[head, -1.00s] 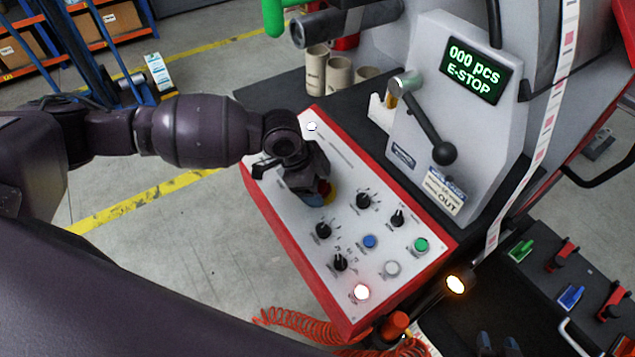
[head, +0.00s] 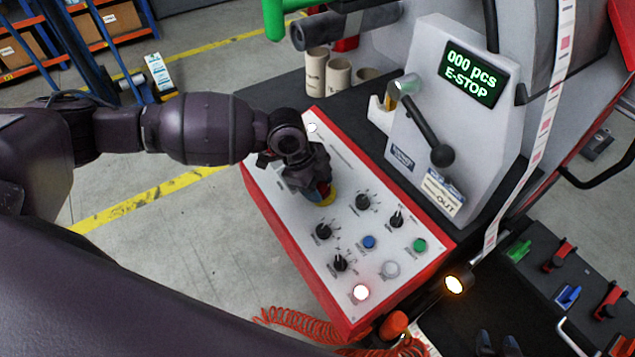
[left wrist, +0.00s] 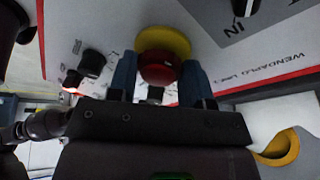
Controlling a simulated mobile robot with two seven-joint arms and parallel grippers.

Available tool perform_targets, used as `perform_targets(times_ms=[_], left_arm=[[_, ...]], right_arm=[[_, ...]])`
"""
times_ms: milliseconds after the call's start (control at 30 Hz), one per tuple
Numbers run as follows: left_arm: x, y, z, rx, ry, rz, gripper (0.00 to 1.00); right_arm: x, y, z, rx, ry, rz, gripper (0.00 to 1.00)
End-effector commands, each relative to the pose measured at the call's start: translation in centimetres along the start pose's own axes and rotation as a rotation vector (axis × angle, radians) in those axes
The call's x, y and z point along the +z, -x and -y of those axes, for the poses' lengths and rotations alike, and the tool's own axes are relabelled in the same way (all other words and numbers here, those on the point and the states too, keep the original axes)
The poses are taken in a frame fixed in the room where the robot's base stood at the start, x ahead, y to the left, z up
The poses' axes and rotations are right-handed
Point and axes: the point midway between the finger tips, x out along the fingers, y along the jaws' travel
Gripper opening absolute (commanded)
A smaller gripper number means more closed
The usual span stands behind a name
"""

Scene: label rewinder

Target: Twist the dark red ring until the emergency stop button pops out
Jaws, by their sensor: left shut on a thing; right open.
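The emergency stop button with its dark red ring (left wrist: 160,68) sits on a yellow collar (left wrist: 165,40) in the left wrist view. In the head view the yellow collar (head: 327,200) shows at the upper part of the sloping control panel (head: 330,155), with the button mostly hidden by my left gripper (head: 319,188). That gripper is shut on the dark red ring, one blue-grey finger on each side in the left wrist view (left wrist: 158,78). My right gripper (head: 497,343) is open and empty at the bottom edge of the head view. The display (head: 474,73) reads "000 pcs E-STOP".
A black-knobbed lever (head: 428,135) stands to the right. An orange coiled hose (head: 300,322) hangs below.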

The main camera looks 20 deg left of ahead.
Motion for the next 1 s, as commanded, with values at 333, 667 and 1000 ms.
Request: perform_targets(times_ms=[333, 667, 1000], left_arm=[[-0.2, 0.1, 0.2, 0.054, -0.267, 0.027, 0.22], [-0.2, 0.0, 0.2, 0.086, -0.425, 0.043, 0.22], [-0.2, -0.1, 0.1, 0.096, -0.467, 0.047, 0.22]], right_arm=[[-1.1, 0.2, -0.1, -0.001, 0.001, -0.011, 0.43], [-2.1, 0.0, 0.0, -0.003, 0.002, -0.025, 0.43], [-1.9, 0.2, -0.1, -0.002, 0.002, -0.02, 0.43]])
